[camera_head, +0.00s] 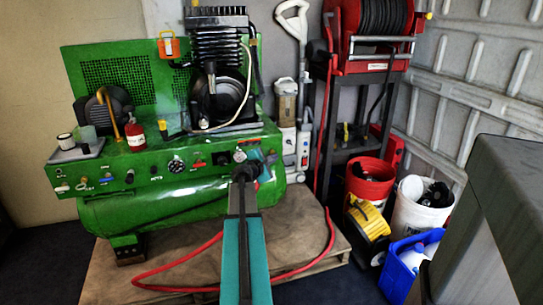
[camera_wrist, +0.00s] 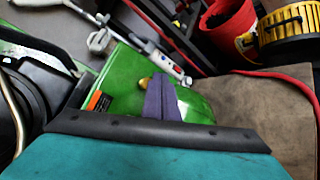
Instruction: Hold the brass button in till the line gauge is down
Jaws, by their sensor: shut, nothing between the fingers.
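The green compressor (camera_head: 150,205) has a control panel across its front. A small round brass button (camera_wrist: 143,83) shows in the wrist view just left of the tips of my gripper (camera_wrist: 158,82). My gripper is shut and empty, close to the panel's right end, where it shows in the head view (camera_head: 246,168). I cannot tell whether its tips touch the button. In the head view my arm hides that part of the panel. A dial gauge (camera_head: 177,166) sits mid-panel; its needle is too small to read, and I cannot tell if it is the line gauge.
Small knobs and switches line the panel. A red hose (camera_head: 175,284) loops over the pallet (camera_head: 120,275). A grey box edge (camera_head: 490,220) is nearby.

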